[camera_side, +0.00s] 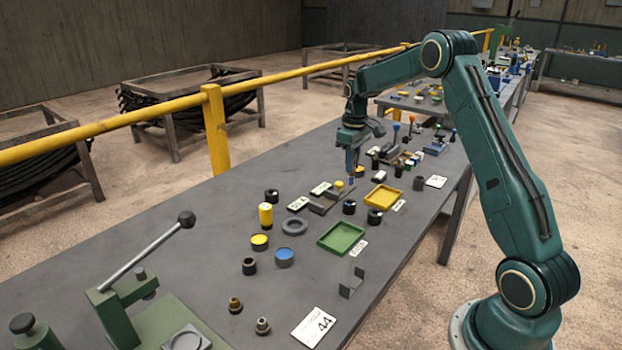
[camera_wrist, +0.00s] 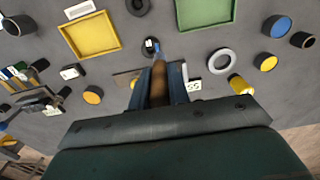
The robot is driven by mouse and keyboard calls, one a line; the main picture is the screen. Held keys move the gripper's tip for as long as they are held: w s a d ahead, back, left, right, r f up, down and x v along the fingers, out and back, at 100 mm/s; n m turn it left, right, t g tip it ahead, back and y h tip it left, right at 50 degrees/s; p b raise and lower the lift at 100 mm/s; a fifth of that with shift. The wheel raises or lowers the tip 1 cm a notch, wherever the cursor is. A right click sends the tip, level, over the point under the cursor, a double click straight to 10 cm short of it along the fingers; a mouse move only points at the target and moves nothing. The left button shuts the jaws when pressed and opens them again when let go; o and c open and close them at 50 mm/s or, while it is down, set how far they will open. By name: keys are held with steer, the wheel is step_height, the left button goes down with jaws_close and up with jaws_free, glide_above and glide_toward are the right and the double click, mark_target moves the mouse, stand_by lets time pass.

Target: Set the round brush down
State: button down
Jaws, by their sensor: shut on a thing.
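My gripper (camera_side: 351,160) points down over the middle of the table, its two fingers closed around the round brush. In the wrist view my gripper (camera_wrist: 164,85) is shut on the brush (camera_wrist: 159,78), which has a brown handle and a bluish far end. In the side view only a small lower part of the brush (camera_side: 352,182) shows below the fingers. Its lower end is close to a small black cup (camera_side: 349,207), which also shows in the wrist view (camera_wrist: 151,46). I cannot tell whether the brush touches the cup.
A yellow tray (camera_side: 368,196) and a green tray (camera_side: 321,239) lie nearby. A grey ring (camera_side: 295,226), a yellow cylinder (camera_side: 265,215) and several small cups stand around. A green lever press (camera_side: 130,290) stands at the near left. Bare grey table shows on the left.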

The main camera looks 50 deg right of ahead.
steer(key=w+a+r, duration=0.2)
steer(key=a+r, duration=0.1)
steer(key=a, duration=0.9)
steer(key=w+a+r, duration=0.3)
steer(key=a, duration=0.8)
steer(key=w+a+r, duration=0.2)
steer(key=a+r, duration=0.1)
steer(key=a, duration=0.9)
step_height(320, 180, down, 16)
steer(key=shift+w+d+f, duration=0.15)
steer(key=shift+w+d, duration=0.05)
steer(key=shift+d, duration=0.05)
steer(key=shift+f, duration=2.15)
steer(key=shift+f, duration=0.15)
steer(key=c, duration=1.3)
jaws_free()
